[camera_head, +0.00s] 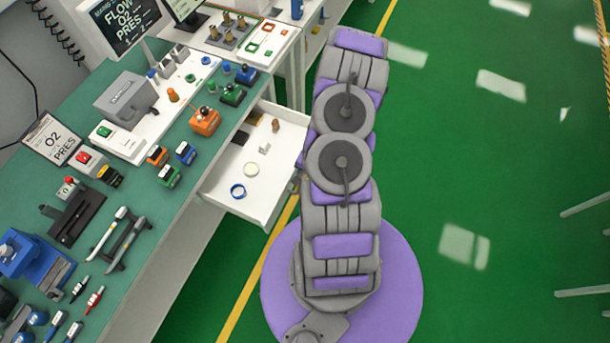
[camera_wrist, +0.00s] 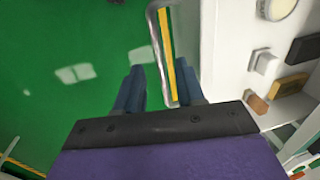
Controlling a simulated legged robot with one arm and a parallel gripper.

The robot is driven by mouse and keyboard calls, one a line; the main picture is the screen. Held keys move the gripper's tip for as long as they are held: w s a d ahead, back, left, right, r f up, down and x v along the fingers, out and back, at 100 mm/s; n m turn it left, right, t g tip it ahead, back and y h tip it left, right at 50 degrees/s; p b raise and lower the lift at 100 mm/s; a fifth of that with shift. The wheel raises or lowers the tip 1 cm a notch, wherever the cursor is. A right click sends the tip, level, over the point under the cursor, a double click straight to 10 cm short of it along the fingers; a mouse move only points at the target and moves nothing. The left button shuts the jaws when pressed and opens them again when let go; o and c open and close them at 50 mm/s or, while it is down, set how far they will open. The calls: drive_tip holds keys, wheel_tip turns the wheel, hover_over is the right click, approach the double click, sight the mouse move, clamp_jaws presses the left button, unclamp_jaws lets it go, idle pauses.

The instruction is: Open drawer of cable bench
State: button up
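The cable bench (camera_head: 150,225) has a green top and white body. Its white drawer (camera_head: 215,185) stands pulled out, with its inside showing. In the wrist view, the drawer (camera_wrist: 225,50) fills the right side, and a pale loop-shaped handle (camera_wrist: 157,40) runs along its front. My gripper (camera_wrist: 162,85) has two blue fingers spread apart at the drawer front. The lower end of the handle shows between them, and I see no clear grip on it. In the head view my arm hides the gripper and the handle.
The drawer holds a blue ring (camera_head: 238,191), a white disc (camera_head: 251,169) and small blocks. The bench top carries an orange box (camera_head: 205,121), a grey device (camera_head: 125,100) and many tools. Green floor (camera_head: 500,180) to the right is mostly clear, with pale metal legs at the edge.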

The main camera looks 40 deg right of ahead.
wheel_tip(320, 180, up, 14)
drive_tip(key=s, duration=0.2)
drive_tip(key=shift+s+d, duration=0.2)
drive_tip(key=shift+d, duration=0.15)
idle(0.7)
drive_tip(key=a+r+n+g+b, duration=0.2)
drive_tip(key=a+r+n+b, duration=0.2)
drive_tip(key=a+r+n, duration=0.75)
drive_tip(key=s+a+r+n+g+b, duration=0.1)
drive_tip(key=s+a+r+b, duration=0.3)
drive_tip(key=s+a+r, duration=0.7)
drive_tip(key=shift+s+a+r+n+g+h, duration=0.15)
drive_tip(key=shift+s+a+n+g+h, duration=0.3)
drive_tip(key=shift+s+n, duration=0.5)
drive_tip(key=shift+s+m, duration=0.1)
drive_tip(key=shift+m, duration=0.2)
